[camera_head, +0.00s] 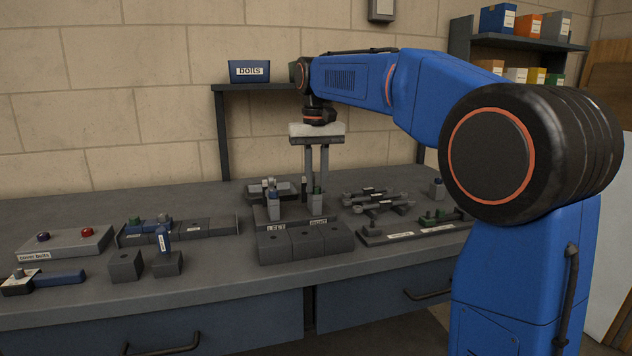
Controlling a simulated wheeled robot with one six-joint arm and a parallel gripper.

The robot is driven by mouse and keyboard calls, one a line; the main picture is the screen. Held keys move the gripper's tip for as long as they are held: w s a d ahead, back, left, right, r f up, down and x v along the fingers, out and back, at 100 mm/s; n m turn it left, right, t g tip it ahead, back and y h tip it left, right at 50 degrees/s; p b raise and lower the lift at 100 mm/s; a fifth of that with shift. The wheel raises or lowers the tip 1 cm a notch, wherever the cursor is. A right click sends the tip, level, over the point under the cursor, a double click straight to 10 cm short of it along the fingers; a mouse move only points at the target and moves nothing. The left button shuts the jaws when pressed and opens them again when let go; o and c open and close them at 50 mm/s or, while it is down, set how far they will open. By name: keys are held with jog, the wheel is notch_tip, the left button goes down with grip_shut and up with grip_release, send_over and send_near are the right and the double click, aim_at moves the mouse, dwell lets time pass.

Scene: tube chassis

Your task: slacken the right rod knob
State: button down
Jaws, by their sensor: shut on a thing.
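The chassis (284,222) stands mid-bench with a LEFT label and a second label, seemingly RIGHT, on its front. Two grey uprights rise from it, the left one (273,208) and the right one (317,205). A small green part, seemingly the right rod knob (317,189), shows at the top of the right upright. My gripper (317,187) points straight down over it, with its two long grey fingers on either side of the knob. It is shut on the knob. The fingers partly hide the knob, and its exact contact is too small to see.
Grey blocks (305,243) sit in front of the chassis. Racks of parts (180,228) stand left, and wrenches (378,198) and a labelled tray (415,234) right. A button box (64,244) is far left. A bolts bin (249,71) sits on the shelf behind.

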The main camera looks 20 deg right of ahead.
jog(key=n, duration=0.6)
jog(key=shift+d, duration=0.1)
jog(key=n, duration=0.6)
jog(key=shift+w+d+n, duration=0.1)
jog(key=shift+n, duration=0.3)
jog(key=c, duration=1.6)
grip_release()
